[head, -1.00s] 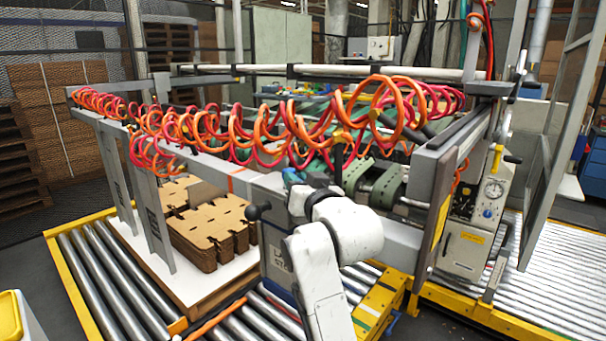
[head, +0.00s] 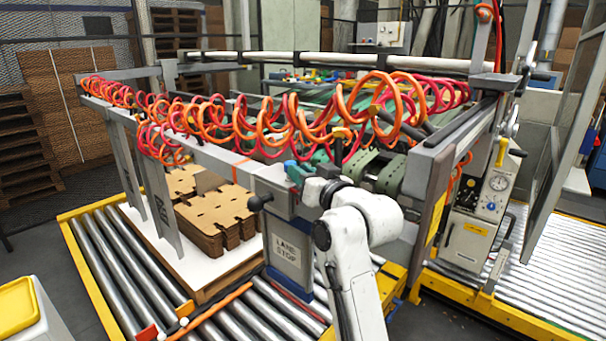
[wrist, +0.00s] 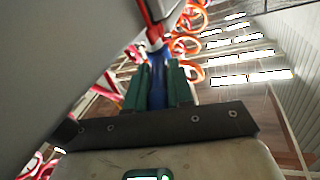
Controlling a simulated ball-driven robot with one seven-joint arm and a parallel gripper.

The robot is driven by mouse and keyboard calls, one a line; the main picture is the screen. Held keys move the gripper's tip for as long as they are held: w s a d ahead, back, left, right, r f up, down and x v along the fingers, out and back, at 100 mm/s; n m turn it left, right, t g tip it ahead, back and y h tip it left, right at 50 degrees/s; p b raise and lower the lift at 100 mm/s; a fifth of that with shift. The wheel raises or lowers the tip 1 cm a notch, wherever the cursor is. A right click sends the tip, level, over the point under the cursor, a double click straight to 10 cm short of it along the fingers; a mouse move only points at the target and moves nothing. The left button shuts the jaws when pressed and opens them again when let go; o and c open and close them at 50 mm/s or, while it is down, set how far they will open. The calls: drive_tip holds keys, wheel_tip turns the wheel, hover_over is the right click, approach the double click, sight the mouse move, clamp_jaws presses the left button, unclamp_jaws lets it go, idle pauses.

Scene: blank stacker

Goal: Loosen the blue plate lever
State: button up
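The blue plate lever (wrist: 157,88) stands between the two green fingers of my gripper (wrist: 158,82) in the wrist view. The fingers lie close along both sides of it and appear to press on it. In the head view my gripper (head: 303,174) is at the top of the grey stop post, beside the front rail, with a small blue part (head: 290,166) showing at its tip. The lever's lower part is hidden by my gripper.
Coiled orange and red hoses (head: 290,118) hang just above and behind my gripper. A black ball knob (head: 255,203) sits left of it. Stacked cardboard blanks (head: 215,215) lie left on a white board. A gauge panel (head: 490,195) stands to the right.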

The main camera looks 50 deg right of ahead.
drive_tip(key=o, duration=0.4)
drive_tip(key=shift+f, duration=0.1)
drive_tip(key=b+v, duration=0.2)
drive_tip(key=v, duration=0.8)
drive_tip(key=shift+s+a, duration=0.1)
drive_tip(key=shift+s, duration=0.25)
drive_tip(key=shift+c, duration=0.3)
